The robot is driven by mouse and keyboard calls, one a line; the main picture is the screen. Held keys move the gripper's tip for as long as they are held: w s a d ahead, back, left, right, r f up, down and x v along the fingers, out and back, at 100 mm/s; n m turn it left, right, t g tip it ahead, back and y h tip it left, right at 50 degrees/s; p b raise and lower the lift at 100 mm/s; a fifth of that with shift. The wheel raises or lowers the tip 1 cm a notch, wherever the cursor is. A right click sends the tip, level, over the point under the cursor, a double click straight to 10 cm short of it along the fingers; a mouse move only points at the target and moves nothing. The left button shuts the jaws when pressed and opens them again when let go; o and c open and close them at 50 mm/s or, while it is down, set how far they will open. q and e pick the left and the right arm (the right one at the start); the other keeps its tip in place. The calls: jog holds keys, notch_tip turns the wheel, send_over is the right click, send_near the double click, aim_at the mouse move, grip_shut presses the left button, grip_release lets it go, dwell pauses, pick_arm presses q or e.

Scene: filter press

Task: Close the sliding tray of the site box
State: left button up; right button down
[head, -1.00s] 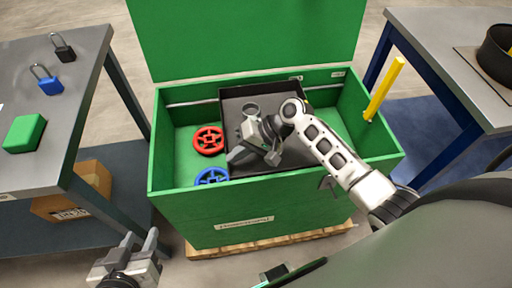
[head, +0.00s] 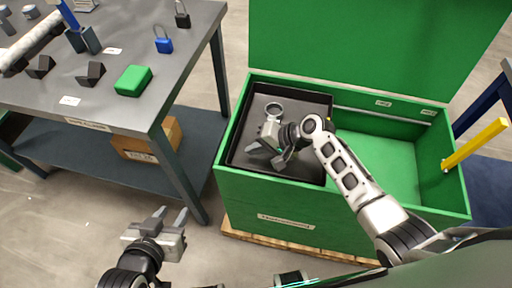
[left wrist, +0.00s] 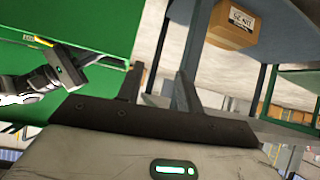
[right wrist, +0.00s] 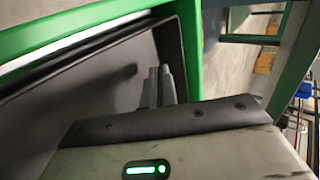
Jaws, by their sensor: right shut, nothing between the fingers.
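The green site box (head: 300,200) stands open on a wooden pallet. Its black sliding tray (head: 313,168) sits at the box's left end, against or very near the left wall; I cannot tell whether a small gap is left. My right gripper (head: 262,148) is inside the tray, shut and empty. In the right wrist view its closed fingers (right wrist: 158,86) are close to the tray's dark wall (right wrist: 172,60); contact is unclear. My left gripper (head: 173,217) is open and empty, in front of the box and to its left. Its parted fingers show in the left wrist view (left wrist: 155,88).
The box's right part (head: 375,160) is open and empty. A grey workbench (head: 110,105) with padlocks and a green block (head: 132,80) stands at left, a cardboard box (head: 150,138) on its lower shelf. A yellow bar (head: 475,145) rises at the box's right wall.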

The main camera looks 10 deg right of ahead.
jog(key=d, duration=0.1)
jog(key=s+d+p, duration=0.1)
jog(key=d, duration=0.2)
jog(key=shift+s+d+r, duration=0.25)
jog(key=shift+s+r, duration=0.05)
jog(key=shift+s, duration=0.05)
jog(key=v, duration=0.9)
jog(key=shift+p, duration=0.45)
jog(key=shift+s, duration=0.15)
jog(key=s+a+f+n+h, duration=0.1)
jog(key=s+a+n+h, duration=0.2)
jog(key=s, duration=0.7)
jog(key=s+d+r+n+h, duration=0.3)
jog(key=s+d+r+h, duration=0.25)
jog(key=s, duration=0.35)
jog(key=w+a+f+n+t+y, duration=0.1)
jog(key=w+a+f+t+y, duration=0.2)
jog(key=w+a+f+t, duration=0.2)
jog(key=shift+w+f+t, duration=0.65)
jog(key=shift+f+t, duration=0.15)
jog(key=shift+t, duration=0.1)
